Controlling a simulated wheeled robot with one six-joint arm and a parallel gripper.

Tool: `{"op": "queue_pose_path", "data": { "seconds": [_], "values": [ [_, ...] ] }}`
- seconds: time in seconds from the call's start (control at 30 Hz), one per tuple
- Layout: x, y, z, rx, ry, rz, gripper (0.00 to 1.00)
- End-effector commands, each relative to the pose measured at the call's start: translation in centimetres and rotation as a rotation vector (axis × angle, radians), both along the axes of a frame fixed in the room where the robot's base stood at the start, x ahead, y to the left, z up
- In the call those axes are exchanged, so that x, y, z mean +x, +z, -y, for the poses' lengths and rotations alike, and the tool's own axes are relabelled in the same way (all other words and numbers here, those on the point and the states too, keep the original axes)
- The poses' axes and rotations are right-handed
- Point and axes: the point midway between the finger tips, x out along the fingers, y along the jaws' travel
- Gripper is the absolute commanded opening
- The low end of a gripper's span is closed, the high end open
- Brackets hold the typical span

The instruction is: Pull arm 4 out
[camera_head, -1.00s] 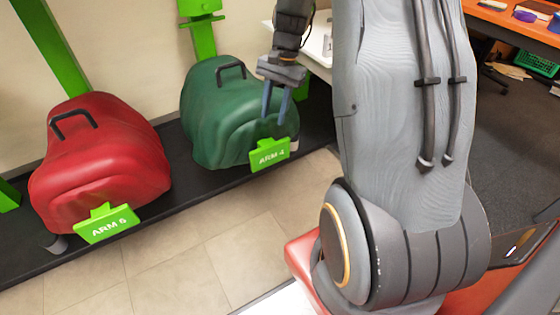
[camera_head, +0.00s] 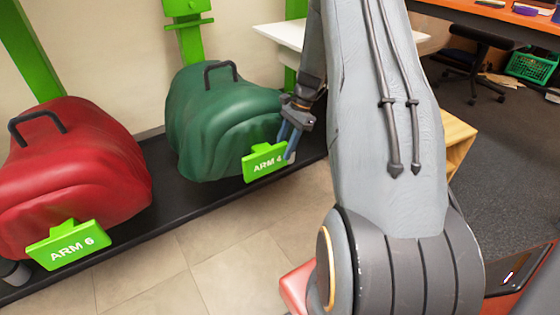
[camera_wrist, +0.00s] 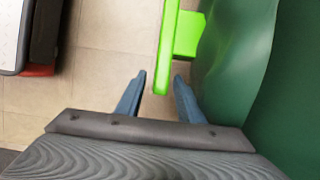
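The green ARM 4 sign (camera_head: 264,162) projects at the lower front of the green saddle-shaped cover (camera_head: 225,120). My gripper (camera_head: 287,149) is at the sign's right end, pointing down. In the wrist view my gripper (camera_wrist: 159,76) is open, with one blue finger on each side of the bright green sign (camera_wrist: 166,50). The sign's near end reaches between the fingers, with a visible gap to each. I cannot tell if anything touches. The green cover (camera_wrist: 240,60) is close on the right of the fingers in the wrist view.
A red cover (camera_head: 75,165) with a green ARM 6 sign (camera_head: 68,245) stands at the left. Both are over a black platform (camera_head: 185,205). Tiled floor (camera_head: 225,250) lies clear in front. A white table (camera_head: 290,36) is behind, and a wooden box (camera_head: 458,140) is at the right.

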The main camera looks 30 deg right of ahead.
Motion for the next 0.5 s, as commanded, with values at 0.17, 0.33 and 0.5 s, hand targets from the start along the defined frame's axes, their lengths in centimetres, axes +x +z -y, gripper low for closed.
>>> {"op": "queue_pose_path", "data": {
  "seconds": [0.17,0.33,0.5],
  "values": [
    [0.0,-2.8,-1.1,0.001,0.000,-0.001,0.34],
    [-0.1,-4.0,-1.6,0.000,0.000,0.000,0.34],
    [-0.1,-4.2,-1.7,-0.001,0.000,0.000,0.34]
  ]
}}
